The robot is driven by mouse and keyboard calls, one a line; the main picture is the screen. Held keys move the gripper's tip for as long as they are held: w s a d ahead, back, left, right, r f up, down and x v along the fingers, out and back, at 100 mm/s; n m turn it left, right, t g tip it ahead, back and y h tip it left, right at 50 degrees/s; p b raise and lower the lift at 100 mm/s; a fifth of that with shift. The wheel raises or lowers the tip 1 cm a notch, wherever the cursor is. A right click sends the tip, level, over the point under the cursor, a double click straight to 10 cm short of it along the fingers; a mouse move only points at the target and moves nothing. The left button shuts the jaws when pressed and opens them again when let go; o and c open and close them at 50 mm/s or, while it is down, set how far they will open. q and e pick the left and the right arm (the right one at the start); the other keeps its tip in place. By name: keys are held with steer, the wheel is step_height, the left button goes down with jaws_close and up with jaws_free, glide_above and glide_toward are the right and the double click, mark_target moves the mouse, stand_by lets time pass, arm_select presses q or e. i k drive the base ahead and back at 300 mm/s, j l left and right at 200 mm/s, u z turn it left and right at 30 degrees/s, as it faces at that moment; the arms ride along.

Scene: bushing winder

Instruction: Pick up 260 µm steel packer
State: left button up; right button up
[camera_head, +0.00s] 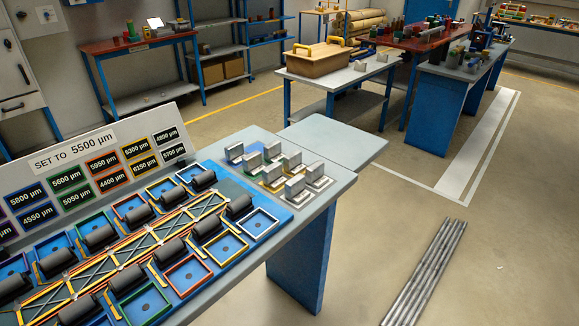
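Several small grey metal pieces stand upright in holders (294,187) at the right end of the near bench; they may be the steel packers. Some have coloured bases, green or yellow. No 260 µm marking can be read, so I cannot tell which is the 260 µm steel packer. Neither of my grippers is in view.
The near bench (340,183) carries a blue board with black rollers (99,237), coloured square frames and a sign (75,150) reading "SET TO 5500 µm". A pale side panel (335,142) adjoins it. Long metal bars (428,275) lie on the floor. Other benches stand behind.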

mark_target(295, 191)
steer(key=u, duration=0.25)
steer(key=i+j+z, duration=0.25)
steer(key=i+j, duration=0.2)
steer(key=j, duration=0.15)
steer(key=u, duration=2.9)
